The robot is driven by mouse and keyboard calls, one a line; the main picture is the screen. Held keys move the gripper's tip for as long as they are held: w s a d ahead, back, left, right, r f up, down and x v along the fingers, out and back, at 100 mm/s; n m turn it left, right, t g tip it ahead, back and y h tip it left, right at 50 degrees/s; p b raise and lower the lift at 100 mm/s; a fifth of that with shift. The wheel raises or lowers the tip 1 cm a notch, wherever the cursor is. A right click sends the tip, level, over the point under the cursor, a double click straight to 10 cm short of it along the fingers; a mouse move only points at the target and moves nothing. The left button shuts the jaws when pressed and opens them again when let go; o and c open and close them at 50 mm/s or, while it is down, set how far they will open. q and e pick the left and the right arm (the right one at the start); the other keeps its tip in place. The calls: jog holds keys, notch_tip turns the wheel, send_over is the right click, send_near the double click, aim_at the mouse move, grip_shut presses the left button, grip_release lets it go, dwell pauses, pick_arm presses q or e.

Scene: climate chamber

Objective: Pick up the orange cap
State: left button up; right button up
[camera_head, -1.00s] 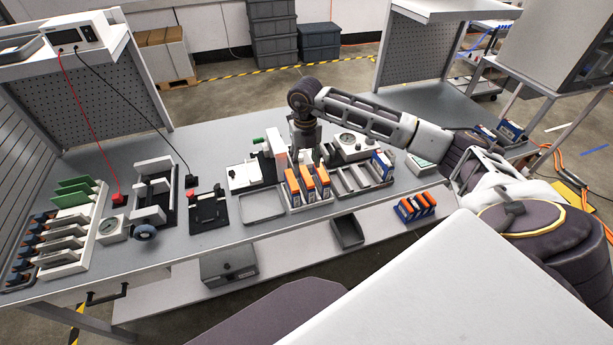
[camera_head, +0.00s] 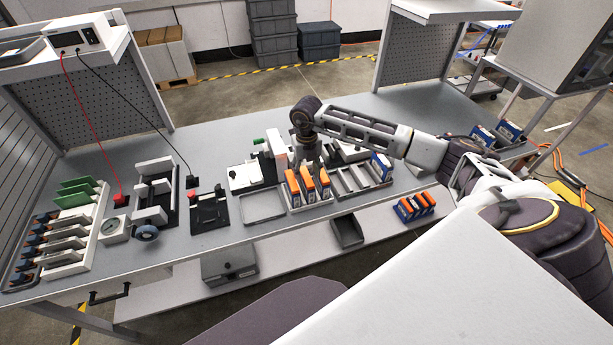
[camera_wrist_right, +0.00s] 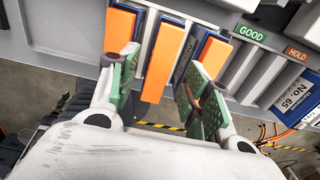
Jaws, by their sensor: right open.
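Three orange-capped blue-and-white modules stand in a grey rack in the head view; the middle orange cap (camera_head: 309,184) lies between the left cap (camera_head: 293,188) and the right cap (camera_head: 324,179). My right gripper (camera_head: 304,158) is just behind and above them, its fingers partly hidden. In the right wrist view my right gripper (camera_wrist_right: 158,90) is open, with green pads on either side of the middle orange cap (camera_wrist_right: 163,60). I cannot tell whether a pad touches a cap. The left cap (camera_wrist_right: 120,30) and right cap (camera_wrist_right: 212,58) also show. My left gripper is not in view.
A slotted tray (camera_head: 352,182) with a blue module (camera_head: 381,164) stands to the right. An empty grey tray (camera_head: 262,206) lies to the left. GOOD (camera_wrist_right: 250,34) and HOLD (camera_wrist_right: 298,54) labels mark the rack.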

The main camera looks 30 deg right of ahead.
jog(key=shift+f, duration=0.8)
jog(key=c, duration=0.8)
